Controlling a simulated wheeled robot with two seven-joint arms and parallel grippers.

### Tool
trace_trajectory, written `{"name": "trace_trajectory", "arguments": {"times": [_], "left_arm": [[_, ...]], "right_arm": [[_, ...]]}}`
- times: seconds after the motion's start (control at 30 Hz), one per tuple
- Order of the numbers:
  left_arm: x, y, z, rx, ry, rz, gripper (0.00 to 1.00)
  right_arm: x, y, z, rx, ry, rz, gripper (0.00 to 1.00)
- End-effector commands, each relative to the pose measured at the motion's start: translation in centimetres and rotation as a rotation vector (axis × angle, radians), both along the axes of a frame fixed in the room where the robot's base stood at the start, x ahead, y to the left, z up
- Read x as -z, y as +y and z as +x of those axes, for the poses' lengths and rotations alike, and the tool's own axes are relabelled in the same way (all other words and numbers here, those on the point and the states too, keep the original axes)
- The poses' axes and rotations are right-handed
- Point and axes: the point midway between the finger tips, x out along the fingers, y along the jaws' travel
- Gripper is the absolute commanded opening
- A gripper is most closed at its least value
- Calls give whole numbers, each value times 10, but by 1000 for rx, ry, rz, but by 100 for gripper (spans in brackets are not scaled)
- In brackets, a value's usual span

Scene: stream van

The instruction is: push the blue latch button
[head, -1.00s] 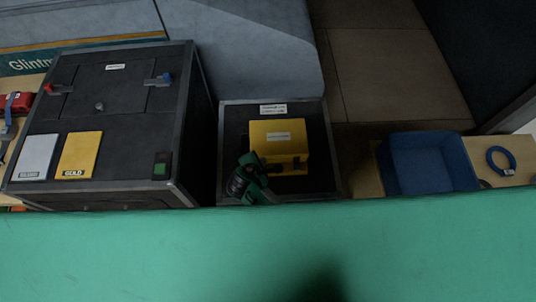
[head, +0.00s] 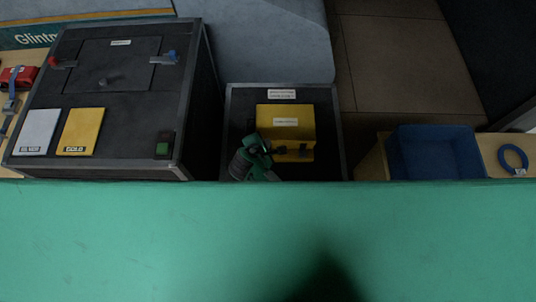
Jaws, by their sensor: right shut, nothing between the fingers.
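The blue latch button (head: 171,55) sits at the right of a panel on top of the large dark case (head: 122,122), in the left part of the head view. A red button (head: 54,62) sits on a matching latch at the panel's left. My right gripper (head: 279,151), green and grey with dark fingers, is shut and empty. It is at the front left of the yellow box (head: 285,120), well to the right of and nearer than the blue button. Whether it touches the yellow box I cannot tell. My left gripper is not in view.
Silver (head: 37,132) and gold (head: 81,131) cards and a green switch (head: 163,148) lie on the case top. The yellow box stands on a lower dark case (head: 238,104). A blue bin (head: 436,152) and blue ring (head: 513,158) are right. A green surface (head: 150,240) fills the foreground.

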Motion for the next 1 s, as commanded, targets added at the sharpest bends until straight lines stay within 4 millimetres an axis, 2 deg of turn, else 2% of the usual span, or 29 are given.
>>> {"name": "trace_trajectory", "arguments": {"times": [0.03,0.37,0.6,1.0], "left_arm": [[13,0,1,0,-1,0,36],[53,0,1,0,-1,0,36],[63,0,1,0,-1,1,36],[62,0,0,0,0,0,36]], "right_arm": [[12,0,0,0,0,0,0],[46,0,0,1,1,0,0],[65,0,0,-1,0,-1,0],[67,0,0,0,0,0,0]]}}
